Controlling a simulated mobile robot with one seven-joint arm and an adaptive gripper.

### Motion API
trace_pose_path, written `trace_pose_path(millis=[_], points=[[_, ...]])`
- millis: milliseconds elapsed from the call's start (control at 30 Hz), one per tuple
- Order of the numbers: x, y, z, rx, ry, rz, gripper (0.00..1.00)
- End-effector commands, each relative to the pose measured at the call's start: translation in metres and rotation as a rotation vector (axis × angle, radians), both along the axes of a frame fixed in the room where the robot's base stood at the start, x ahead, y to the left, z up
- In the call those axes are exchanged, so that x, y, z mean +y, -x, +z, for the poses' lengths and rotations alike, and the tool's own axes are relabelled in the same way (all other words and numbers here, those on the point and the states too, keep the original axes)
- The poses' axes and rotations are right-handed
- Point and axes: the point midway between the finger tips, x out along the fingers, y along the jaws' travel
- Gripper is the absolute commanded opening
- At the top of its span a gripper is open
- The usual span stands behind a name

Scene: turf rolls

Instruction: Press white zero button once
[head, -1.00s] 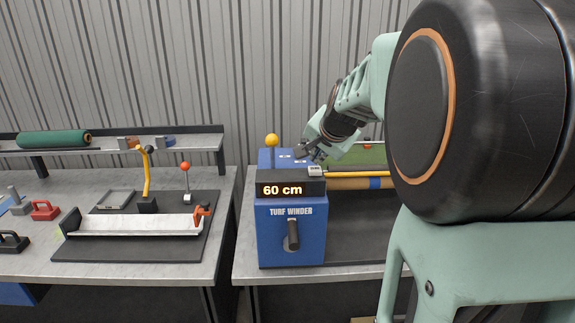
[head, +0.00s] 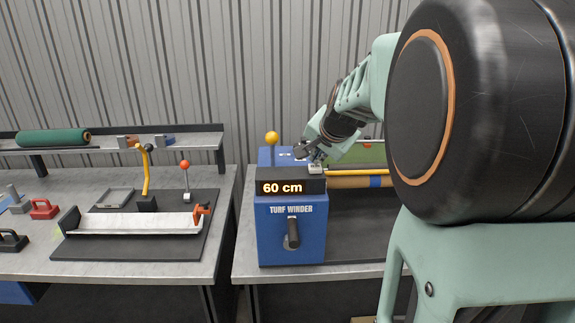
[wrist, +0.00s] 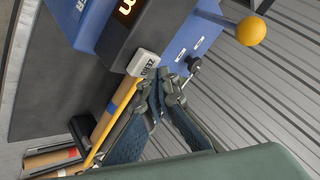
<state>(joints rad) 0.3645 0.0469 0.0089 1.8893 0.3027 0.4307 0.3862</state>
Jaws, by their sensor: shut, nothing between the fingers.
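In the head view the zero button (head: 315,169) is partly covered by my gripper (head: 309,155). My gripper (wrist: 164,92) is shut and empty, with its fingertips just beside the button in the wrist view; I cannot tell whether they touch it. The turf winder (head: 291,239) is blue, and its display (head: 283,187) reads 60 cm.
A yellow-knobbed lever (head: 272,139) stands at the winder's back left. A brown roll (head: 347,182) and green turf lie right of the housing. The left bench holds a white tray (head: 135,225), a red-knobbed lever (head: 185,166) and a yellow-handled lever (head: 146,175).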

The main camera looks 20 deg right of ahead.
Motion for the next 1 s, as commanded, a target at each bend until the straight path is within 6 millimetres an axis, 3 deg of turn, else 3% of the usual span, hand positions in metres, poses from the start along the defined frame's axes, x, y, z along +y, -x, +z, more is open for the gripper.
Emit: trace_pose_path(millis=[1000], points=[[0.0001,0.0,-0.0086,0.0,0.0,0.0,0.0]])
